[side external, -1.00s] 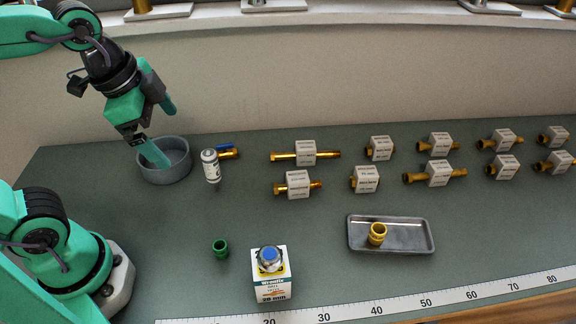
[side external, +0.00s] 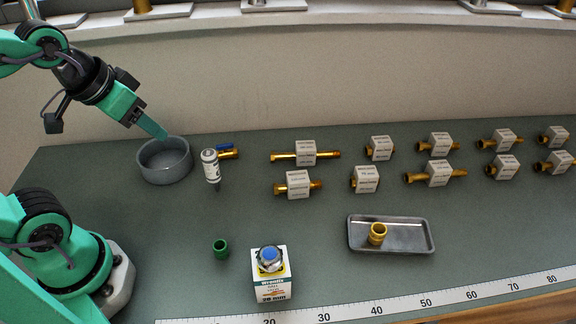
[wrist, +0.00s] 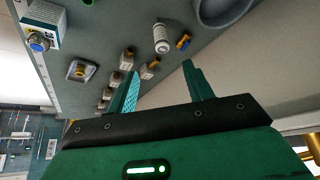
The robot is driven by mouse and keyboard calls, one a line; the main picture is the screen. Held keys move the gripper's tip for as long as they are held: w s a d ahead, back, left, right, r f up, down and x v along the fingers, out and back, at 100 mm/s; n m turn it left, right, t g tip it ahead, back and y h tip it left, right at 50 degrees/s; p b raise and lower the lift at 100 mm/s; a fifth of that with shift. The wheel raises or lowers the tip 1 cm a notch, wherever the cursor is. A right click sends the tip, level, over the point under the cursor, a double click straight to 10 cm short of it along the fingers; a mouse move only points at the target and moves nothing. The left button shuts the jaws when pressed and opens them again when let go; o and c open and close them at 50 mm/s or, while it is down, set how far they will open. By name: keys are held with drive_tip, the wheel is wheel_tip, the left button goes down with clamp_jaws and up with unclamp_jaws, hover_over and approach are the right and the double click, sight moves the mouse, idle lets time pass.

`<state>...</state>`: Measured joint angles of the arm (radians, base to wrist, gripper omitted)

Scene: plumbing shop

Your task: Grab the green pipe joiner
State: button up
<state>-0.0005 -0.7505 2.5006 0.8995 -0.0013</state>
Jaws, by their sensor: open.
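The green pipe joiner (side external: 221,249) is a small ring-shaped piece standing on the bench, left of the white box, in the side view. In the wrist view the green joiner (wrist: 88,3) is only partly visible at the top edge. My gripper (side external: 160,134) is up at the back left, above the rim of the grey bowl, well away from the joiner. In the wrist view its two fingers (wrist: 160,80) are spread apart with nothing between them.
The grey bowl (side external: 164,174) stands below my gripper, with a white bottle (side external: 210,165) beside it. A white box (side external: 271,284) with a blue-topped part stands right of the joiner. A metal tray (side external: 408,239) holds a yellow joiner (side external: 377,233). Several brass fittings (side external: 298,184) line the back right.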

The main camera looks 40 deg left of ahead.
drive_tip(key=m+g, duration=0.6)
drive_tip(key=m, duration=0.8)
hover_over(220, 245)
drive_tip(key=shift+s+d+f, duration=0.1)
drive_tip(key=shift+f, duration=3.1)
drive_tip(key=shift+s+d+f, duration=0.1)
drive_tip(key=shift+d+f, duration=0.05)
drive_tip(key=shift+f, duration=3.05)
drive_tip(key=shift+s+d+f, duration=0.1)
drive_tip(key=shift+f, duration=3.1)
drive_tip(key=shift+f, duration=0.1)
drive_tip(key=shift+d+f, duration=0.1)
drive_tip(key=shift+f, duration=2.4)
drive_tip(key=c, duration=1)
drive_tip(key=shift+r, duration=0.15)
drive_tip(key=shift+c, duration=0.2)
